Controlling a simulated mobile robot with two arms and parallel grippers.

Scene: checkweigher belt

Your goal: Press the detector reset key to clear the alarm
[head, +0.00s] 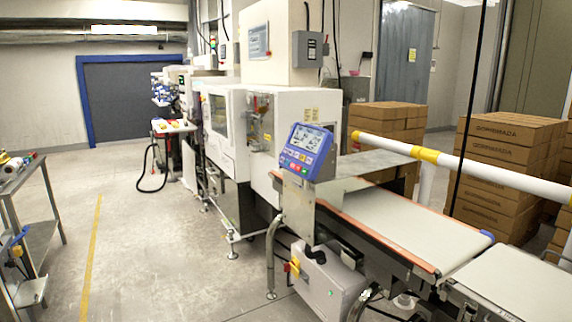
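A blue detector control panel (308,151) stands tilted on top of the metal housing beside the conveyor, right of the picture's middle. It has a lit screen (308,138) and a row of small coloured keys (297,159) below it. The key labels are too small to read, so I cannot tell which one is the reset key or whether an alarm shows on the screen. Neither of my grippers is in view.
A white conveyor belt (410,222) with orange edges runs right from the panel. A grey box (328,285) sits below. A white-yellow barrier (470,170) crosses before stacked cartons (495,180). A metal bench (35,190) stands left. The floor (150,240) between is clear.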

